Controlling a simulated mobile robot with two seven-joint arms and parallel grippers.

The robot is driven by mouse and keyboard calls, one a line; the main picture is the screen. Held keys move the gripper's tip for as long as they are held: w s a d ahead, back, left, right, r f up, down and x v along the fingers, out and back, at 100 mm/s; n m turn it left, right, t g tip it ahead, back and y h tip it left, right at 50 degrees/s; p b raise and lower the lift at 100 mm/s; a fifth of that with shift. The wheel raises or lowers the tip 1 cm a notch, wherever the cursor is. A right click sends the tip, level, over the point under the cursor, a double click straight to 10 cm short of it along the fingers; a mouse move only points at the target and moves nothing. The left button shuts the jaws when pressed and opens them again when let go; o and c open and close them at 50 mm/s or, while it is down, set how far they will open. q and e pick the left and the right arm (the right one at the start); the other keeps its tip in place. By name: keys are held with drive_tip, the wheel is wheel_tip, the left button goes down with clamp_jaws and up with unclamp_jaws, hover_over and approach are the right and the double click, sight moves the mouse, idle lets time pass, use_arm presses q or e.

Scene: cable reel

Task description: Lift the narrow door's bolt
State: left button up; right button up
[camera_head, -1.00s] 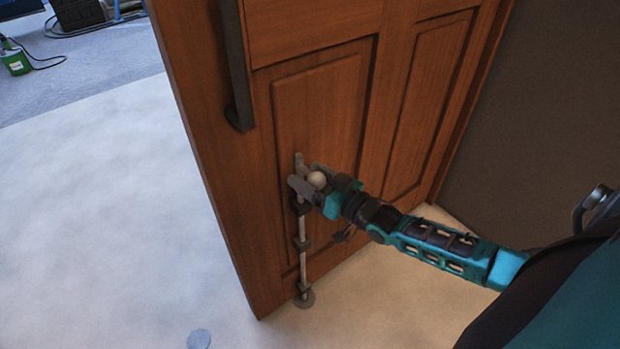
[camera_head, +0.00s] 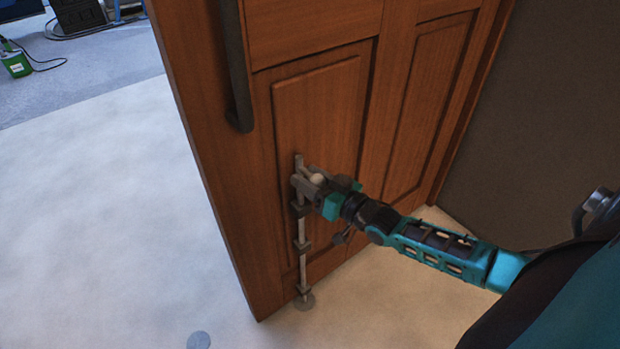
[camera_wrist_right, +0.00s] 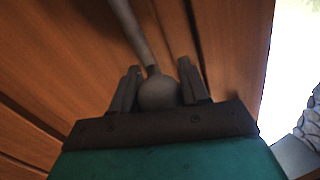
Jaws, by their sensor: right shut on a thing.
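The narrow door (camera_head: 318,110) is brown panelled wood and fills the middle of the head view. A rounded knob (camera_head: 317,178) sits near the bolt's top. My right gripper (camera_head: 308,183) is shut on this knob. In the right wrist view the knob (camera_wrist_right: 158,92) lies between the two fingers (camera_wrist_right: 160,88), with the rod (camera_wrist_right: 130,30) leading away from it. My left gripper is not in view.
A dark vertical handle (camera_head: 236,70) is higher on the door. A grey-brown wall (camera_head: 550,130) stands at the right. A green container (camera_head: 16,63) is far left.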

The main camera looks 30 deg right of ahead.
sight(311, 175)
drive_tip(key=shift+r, duration=0.25)
clamp_jaws()
wheel_tip(311, 175, up, 6)
drive_tip(key=p, duration=0.6)
drive_tip(key=shift+r+p, duration=0.6)
drive_tip(key=shift+p, duration=0.05)
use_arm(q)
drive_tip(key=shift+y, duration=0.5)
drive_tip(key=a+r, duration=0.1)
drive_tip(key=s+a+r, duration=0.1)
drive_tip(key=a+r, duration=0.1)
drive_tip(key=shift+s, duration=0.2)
use_arm(e)
drive_tip(key=o, duration=1.1)
unclamp_jaws()
drive_tip(key=shift+c, duration=0.2)
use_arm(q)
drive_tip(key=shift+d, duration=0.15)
use_arm(e)
drive_tip(key=shift+o, duration=1.1)
drive_tip(key=shift+f, duration=0.1)
drive_tip(key=shift+s, duration=0.1)
